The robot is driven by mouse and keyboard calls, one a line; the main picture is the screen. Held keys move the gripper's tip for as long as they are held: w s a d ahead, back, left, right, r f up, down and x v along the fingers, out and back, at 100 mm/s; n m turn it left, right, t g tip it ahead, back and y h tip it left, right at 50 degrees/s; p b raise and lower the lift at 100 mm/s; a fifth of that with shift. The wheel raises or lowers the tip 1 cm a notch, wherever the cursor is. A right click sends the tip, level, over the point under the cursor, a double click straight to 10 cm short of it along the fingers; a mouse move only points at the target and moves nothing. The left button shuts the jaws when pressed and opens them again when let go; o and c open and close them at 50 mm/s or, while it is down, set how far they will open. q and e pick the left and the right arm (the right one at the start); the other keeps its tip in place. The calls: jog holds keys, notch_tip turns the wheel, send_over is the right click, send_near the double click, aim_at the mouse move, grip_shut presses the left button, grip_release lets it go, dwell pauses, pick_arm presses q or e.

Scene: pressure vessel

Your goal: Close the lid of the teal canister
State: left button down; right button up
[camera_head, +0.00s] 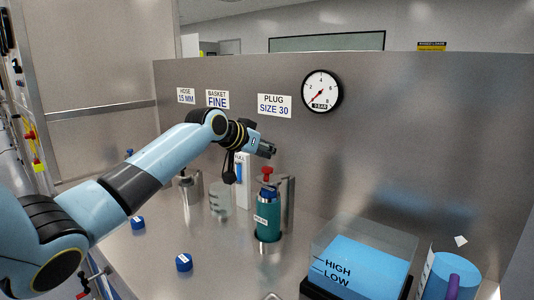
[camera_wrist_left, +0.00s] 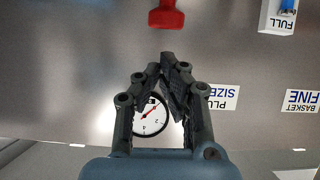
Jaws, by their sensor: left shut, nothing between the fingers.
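The teal canister (camera_head: 268,219) stands upright on the metal worktop, with a white label on its front. A red handle (camera_head: 267,174) sits at its top; I cannot tell from here how the lid is seated. A red piece (camera_wrist_left: 167,15), which looks like that handle, also shows at the top edge of the left wrist view. My left gripper (camera_head: 273,150) is just above the red handle and apart from it. Its fingers are shut and empty in the left wrist view (camera_wrist_left: 167,62). My right gripper is out of view.
A pressure gauge (camera_head: 322,91) hangs on the metal back wall. A clear tank of blue liquid (camera_head: 362,268) stands front right, beside a blue cylinder (camera_head: 453,275). Blue caps (camera_head: 184,262) lie front left. A metal vessel (camera_head: 190,187) and a glass-like cup (camera_head: 220,199) stand left of the canister.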

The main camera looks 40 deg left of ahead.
aim_at(268, 168)
pick_arm(q)
jog(key=shift+s+f, duration=0.3)
jog(key=shift+f, duration=0.5)
jog(key=shift+f, duration=0.1)
jog(key=shift+s+f+t+b, duration=0.4)
jog(key=shift+f+t+b, duration=0.3)
jog(key=shift+b, duration=0.4)
jog(key=shift+s+f, duration=0.25)
jog(key=shift+f, duration=0.15)
jog(key=shift+s, duration=0.15)
jog(key=shift+s+r, duration=0.1)
jog(key=shift+s, duration=0.05)
